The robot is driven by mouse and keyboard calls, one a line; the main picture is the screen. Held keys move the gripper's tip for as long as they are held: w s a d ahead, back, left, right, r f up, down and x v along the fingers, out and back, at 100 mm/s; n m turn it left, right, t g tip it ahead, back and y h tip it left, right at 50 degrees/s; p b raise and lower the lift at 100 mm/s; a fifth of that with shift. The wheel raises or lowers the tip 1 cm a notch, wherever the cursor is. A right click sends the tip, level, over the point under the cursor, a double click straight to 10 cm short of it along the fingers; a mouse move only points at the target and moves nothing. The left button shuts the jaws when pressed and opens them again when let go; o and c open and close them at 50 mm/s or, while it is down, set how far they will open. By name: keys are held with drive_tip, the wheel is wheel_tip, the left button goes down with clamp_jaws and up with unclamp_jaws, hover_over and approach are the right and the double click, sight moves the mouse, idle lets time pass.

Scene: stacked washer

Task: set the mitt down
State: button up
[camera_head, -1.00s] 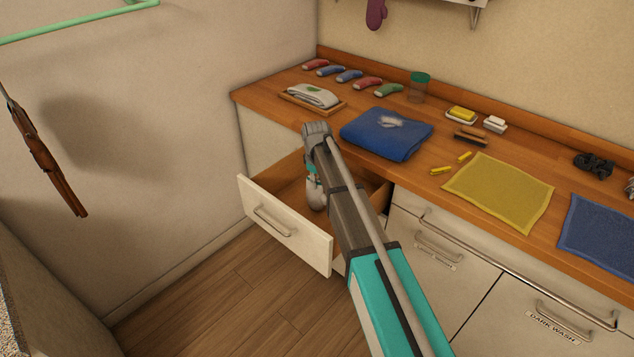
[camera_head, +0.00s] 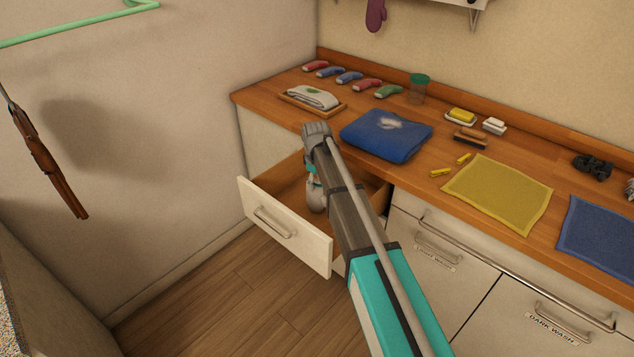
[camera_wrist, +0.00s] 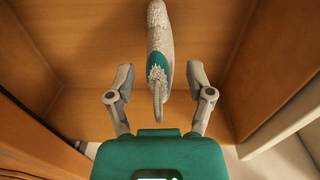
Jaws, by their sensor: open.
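The mitt (camera_wrist: 158,66) is pale grey and fuzzy, with a green cuff and a hanging loop at its near end. In the wrist view it shows between my gripper's two spread fingers, over the wooden floor of the open drawer (camera_head: 283,228). My gripper (camera_wrist: 161,82) is open, with gaps to the mitt on both sides. Whether the mitt rests fully on the drawer floor is hard to tell. In the head view my arm reaches over the counter edge and the gripper points down into the drawer; my arm hides much of this spot.
The counter (camera_head: 421,200) above holds a folded blue towel (camera_head: 387,139), a tray with a folded pale cloth (camera_head: 313,97), a yellow cloth (camera_head: 498,193) and several small items. The drawer walls stand close around my gripper. A purple mitt (camera_head: 376,14) hangs on the wall.

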wheel_tip(320, 180, up, 12)
drive_tip(key=p, duration=1.1)
drive_tip(key=shift+s+f, duration=0.15)
drive_tip(key=shift+f, duration=0.1)
drive_tip(key=shift+a, duration=0.1)
idle(0.4)
drive_tip(key=s+d+m, duration=1.1)
drive_tip(key=s+d, duration=1.2)
drive_tip(key=s, duration=0.2)
drive_tip(key=shift+s, duration=0.35)
